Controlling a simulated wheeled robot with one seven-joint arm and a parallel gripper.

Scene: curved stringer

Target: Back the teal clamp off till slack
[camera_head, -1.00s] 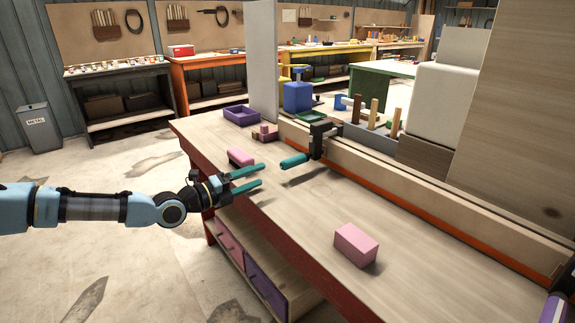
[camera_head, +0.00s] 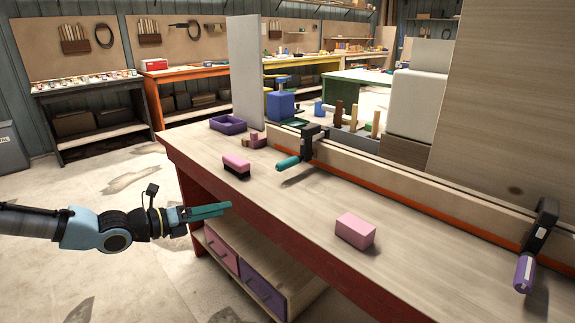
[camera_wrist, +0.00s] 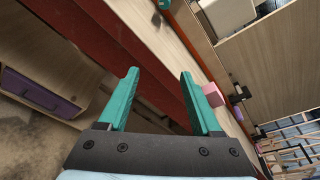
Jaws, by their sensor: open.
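The teal clamp (camera_head: 309,148) is at the left part of the curved stringer (camera_head: 400,178), its dark body over the board and its teal handle (camera_head: 288,163) sticking out toward the table's front. In the wrist view a small teal piece (camera_wrist: 163,4) at the top edge may be its handle. My gripper (camera_head: 228,208) is off the bench's front edge, left of and lower in the picture than the teal handle, apart from it. Its teal fingers also show in the wrist view (camera_wrist: 158,85), spread apart with nothing between them. A second clamp with a purple handle (camera_head: 524,272) is at the stringer's right end.
A pink block (camera_head: 355,230) and a pink brush-like block (camera_head: 236,165) lie on the bench (camera_head: 300,205). A purple tray (camera_head: 228,125) and a blue object (camera_head: 281,104) are farther back. A tall grey panel (camera_head: 244,70) stands behind. The bench front between the pink blocks is clear.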

